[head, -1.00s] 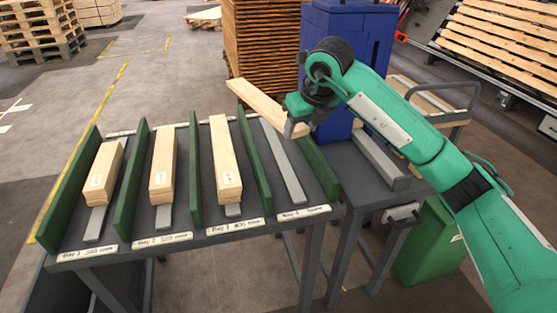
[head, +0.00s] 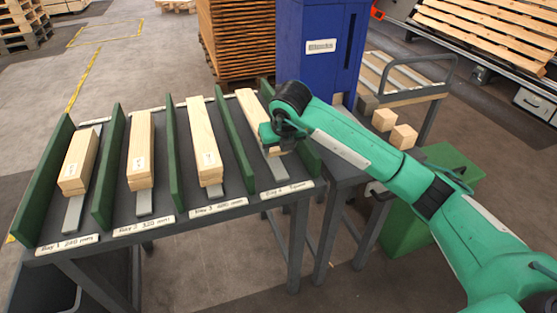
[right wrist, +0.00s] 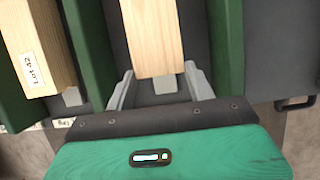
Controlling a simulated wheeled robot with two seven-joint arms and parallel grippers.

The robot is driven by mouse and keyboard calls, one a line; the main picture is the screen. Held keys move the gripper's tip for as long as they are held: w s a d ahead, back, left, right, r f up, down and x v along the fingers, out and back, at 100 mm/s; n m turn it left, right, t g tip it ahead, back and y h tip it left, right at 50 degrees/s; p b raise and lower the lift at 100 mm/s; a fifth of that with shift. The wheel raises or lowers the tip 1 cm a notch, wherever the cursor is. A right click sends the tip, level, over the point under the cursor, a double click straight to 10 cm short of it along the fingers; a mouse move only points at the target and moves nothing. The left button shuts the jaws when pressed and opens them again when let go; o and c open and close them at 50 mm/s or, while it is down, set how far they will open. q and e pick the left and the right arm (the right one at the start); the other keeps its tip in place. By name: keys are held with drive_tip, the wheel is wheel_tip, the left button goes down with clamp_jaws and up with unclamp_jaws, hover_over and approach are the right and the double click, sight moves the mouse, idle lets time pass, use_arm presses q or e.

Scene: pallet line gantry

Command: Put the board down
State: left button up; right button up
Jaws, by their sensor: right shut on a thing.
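The pale wooden board (head: 252,108) lies lengthwise in or just above bay 4, the rightmost bay, between two green dividers. I cannot tell whether it touches the grey strip (head: 277,172) below it. My right gripper (head: 272,140) is shut on the board's near end. In the right wrist view the board (right wrist: 154,36) runs away from the grey fingers (right wrist: 158,84), with a green divider on each side. My left gripper is not in view.
Bays 1, 2 and 3 hold stacked boards (head: 78,160), (head: 140,150) and (head: 204,145). A blue cabinet (head: 318,75) stands behind the rack on the right. Small wood blocks (head: 404,137) lie on the side table, with a green bin (head: 405,230) below.

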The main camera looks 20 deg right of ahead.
sight(277, 167)
drive_tip(key=shift+f, duration=2.35)
drive_tip(key=o, duration=1.1)
drive_tip(key=shift+s+r, duration=0.2)
drive_tip(key=shift+r, duration=0.35)
drive_tip(key=v, duration=1.1)
